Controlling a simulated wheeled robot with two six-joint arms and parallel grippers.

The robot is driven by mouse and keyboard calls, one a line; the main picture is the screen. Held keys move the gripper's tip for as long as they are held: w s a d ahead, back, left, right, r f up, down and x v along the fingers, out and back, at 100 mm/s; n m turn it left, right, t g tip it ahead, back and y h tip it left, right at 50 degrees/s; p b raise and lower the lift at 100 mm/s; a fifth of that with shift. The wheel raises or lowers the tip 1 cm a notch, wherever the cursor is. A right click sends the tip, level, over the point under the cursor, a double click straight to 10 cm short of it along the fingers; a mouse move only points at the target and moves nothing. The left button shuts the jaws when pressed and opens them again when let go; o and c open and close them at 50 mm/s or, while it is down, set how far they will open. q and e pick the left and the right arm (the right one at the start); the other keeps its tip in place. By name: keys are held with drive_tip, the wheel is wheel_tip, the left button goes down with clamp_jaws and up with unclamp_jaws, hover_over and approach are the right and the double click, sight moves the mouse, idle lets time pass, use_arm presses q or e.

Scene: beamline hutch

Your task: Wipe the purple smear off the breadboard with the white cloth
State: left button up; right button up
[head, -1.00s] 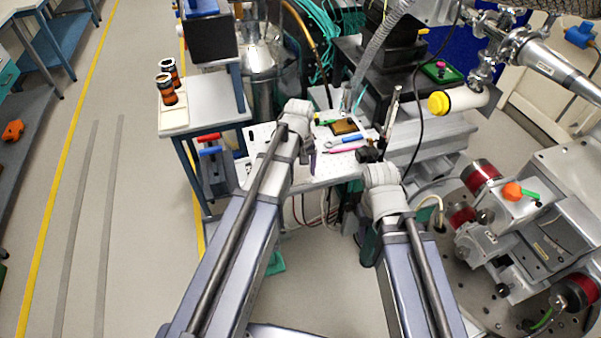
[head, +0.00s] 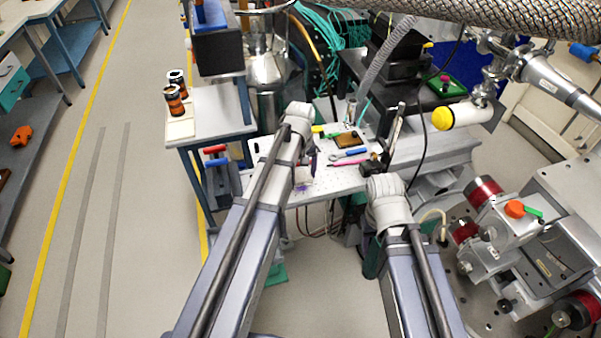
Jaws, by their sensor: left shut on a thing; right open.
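The breadboard (head: 335,183) is a pale, perforated plate in the middle of the head view. A purple smear (head: 302,188) shows faintly near its front left part, partly beside my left arm. My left gripper (head: 307,168) is low over the left part of the board, shut on what looks like the white cloth (head: 303,175). Only a small pale patch of the cloth shows; I cannot tell whether it touches the board. My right arm reaches to the board's front right corner. Its gripper is hidden behind its own wrist.
A pink pen (head: 348,162), a blue-handled tool (head: 349,153) and a brown tray (head: 347,140) lie farther back on the board. A side table (head: 215,107) with two orange-black jars is at left.

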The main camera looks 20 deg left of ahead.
sight(301, 176)
use_arm(q)
drive_tip(key=shift+r+p, duration=1.95)
drive_tip(key=shift+r, duration=0.35)
wheel_tip(301, 176, up, 3)
drive_tip(key=p, duration=0.3)
